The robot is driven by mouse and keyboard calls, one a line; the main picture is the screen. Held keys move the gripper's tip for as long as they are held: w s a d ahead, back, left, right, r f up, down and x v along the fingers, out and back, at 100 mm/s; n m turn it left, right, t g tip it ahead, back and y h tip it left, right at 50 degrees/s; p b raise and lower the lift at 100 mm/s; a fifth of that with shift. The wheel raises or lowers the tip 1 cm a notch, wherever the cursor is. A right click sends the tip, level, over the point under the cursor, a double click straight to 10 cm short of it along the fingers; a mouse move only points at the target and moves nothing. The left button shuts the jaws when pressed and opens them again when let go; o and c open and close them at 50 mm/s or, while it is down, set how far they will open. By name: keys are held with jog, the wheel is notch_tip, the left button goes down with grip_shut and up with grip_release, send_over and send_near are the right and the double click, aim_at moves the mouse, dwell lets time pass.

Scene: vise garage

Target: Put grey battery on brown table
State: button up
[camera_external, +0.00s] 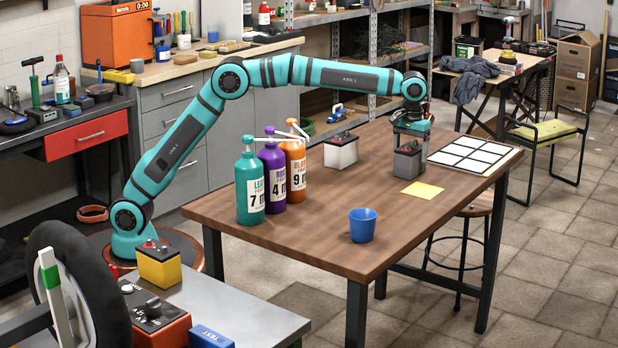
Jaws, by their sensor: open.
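The brown table (310,245) stands in the middle of the view. A grey battery (407,163) appears to sit upright on it, near the far right part of the top. My gripper (411,134) points down directly over the grey battery, at its top. The jaws are open; whether they touch the battery's sides is too small to tell.
Teal, purple and orange pump bottles (272,178) stand on the table's left. A white battery (341,151) stands behind, a white grid sheet (474,155) to the right. A yellow note (422,190) and blue cup (362,225) are nearer. A yellow battery (159,266) is on the grey bench.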

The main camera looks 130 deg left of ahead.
aim_at(411, 147)
notch_tip(411, 147, up, 12)
dwell(0.6)
jog(key=shift+r, duration=0.1)
